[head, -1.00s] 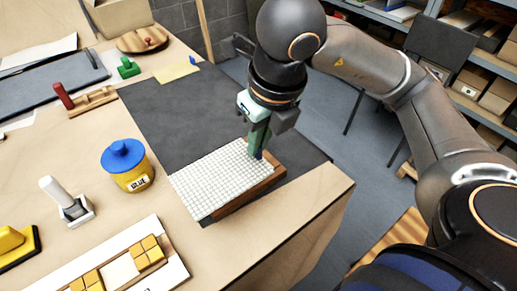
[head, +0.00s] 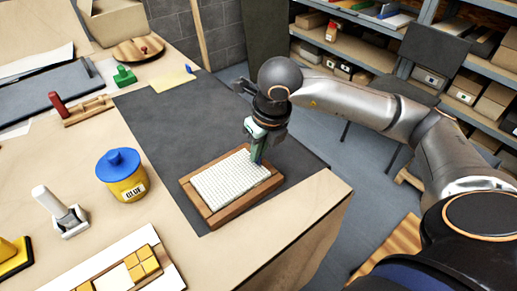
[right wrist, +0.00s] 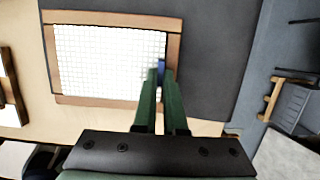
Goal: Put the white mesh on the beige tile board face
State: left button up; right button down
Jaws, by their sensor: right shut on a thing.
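The white mesh (head: 228,178) is a gridded sheet lying over the face of the tile board, inside its brown wooden frame (head: 237,207). Wood shows around the mesh on all sides, and the right wrist view shows the mesh (right wrist: 100,60) within the frame (right wrist: 105,18) too. The beige face is almost wholly covered. I cannot tell whether the mesh rests flat on it everywhere. My right gripper (head: 257,160) is shut on the mesh's right edge, at a small blue piece (right wrist: 161,66) between the fingertips. My left gripper is not in view.
The board lies on a dark mat (head: 190,122). A yellow glue jar with blue lid (head: 122,175) and a white-handled tool (head: 60,211) stand to the left. The mat behind the board is clear.

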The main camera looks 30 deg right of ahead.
jog(key=shift+f, duration=0.15)
jog(key=c, duration=1)
grip_release()
jog(key=v, duration=1.2)
jog(key=shift+p, duration=0.4)
